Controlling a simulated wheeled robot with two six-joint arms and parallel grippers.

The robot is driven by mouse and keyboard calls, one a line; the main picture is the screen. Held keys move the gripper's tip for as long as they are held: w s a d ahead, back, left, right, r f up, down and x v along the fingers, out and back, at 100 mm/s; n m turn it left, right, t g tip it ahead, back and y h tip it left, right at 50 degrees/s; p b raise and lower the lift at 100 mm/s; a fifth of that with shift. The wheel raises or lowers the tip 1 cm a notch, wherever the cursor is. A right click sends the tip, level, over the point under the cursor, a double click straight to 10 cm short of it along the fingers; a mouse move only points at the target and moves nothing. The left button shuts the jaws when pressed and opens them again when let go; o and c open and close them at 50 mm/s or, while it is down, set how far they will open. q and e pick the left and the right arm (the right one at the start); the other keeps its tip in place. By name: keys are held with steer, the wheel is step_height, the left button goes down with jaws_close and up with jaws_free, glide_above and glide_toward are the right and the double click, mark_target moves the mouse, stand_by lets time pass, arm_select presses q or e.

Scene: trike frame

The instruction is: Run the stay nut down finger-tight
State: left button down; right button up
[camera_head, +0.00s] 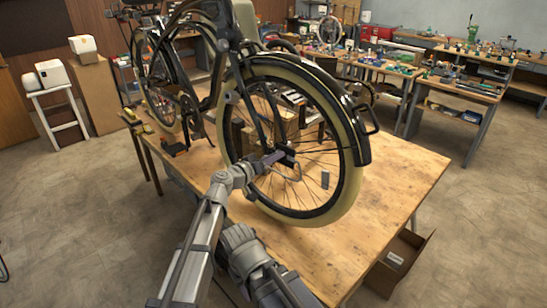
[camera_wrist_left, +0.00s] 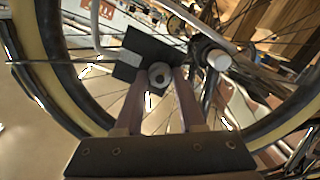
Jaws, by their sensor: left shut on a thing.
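A bicycle-like frame with a cream-tyred wheel (camera_head: 352,178) stands on the wooden workbench (camera_head: 395,215). My left gripper (camera_head: 278,158) reaches the wheel's hub area from the left. In the left wrist view its two fingers (camera_wrist_left: 160,78) are closed around a small round grey nut with a dark centre, the stay nut (camera_wrist_left: 159,75). The nut sits against a dark square block (camera_wrist_left: 143,52). A larger pale round axle end (camera_wrist_left: 218,59) is just to the right, apart from the fingers. The fingers hide the nut's sides, and its thread is not visible.
Wheel spokes and a curved metal stay (camera_wrist_left: 95,22) surround the fingers closely. A small dark grey block (camera_head: 325,180) shows through the spokes. An open cardboard box (camera_head: 400,262) is on the floor at the right. The bench's right part is clear.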

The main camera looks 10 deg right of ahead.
arm_select(q)
steer(key=shift+s+m+y, duration=0.15)
steer(key=shift+m+y, duration=0.15)
steer(key=shift+m, duration=4.3)
steer(key=c, duration=0.7)
jaws_free()
steer(key=shift+a, duration=0.1)
steer(key=shift+o, duration=0.3)
steer(key=f+p+v, duration=0.1)
steer(key=v, duration=0.6)
steer(key=shift+s+a+r, duration=0.25)
steer(key=shift+s+r, duration=0.05)
steer(key=shift+r, duration=0.15)
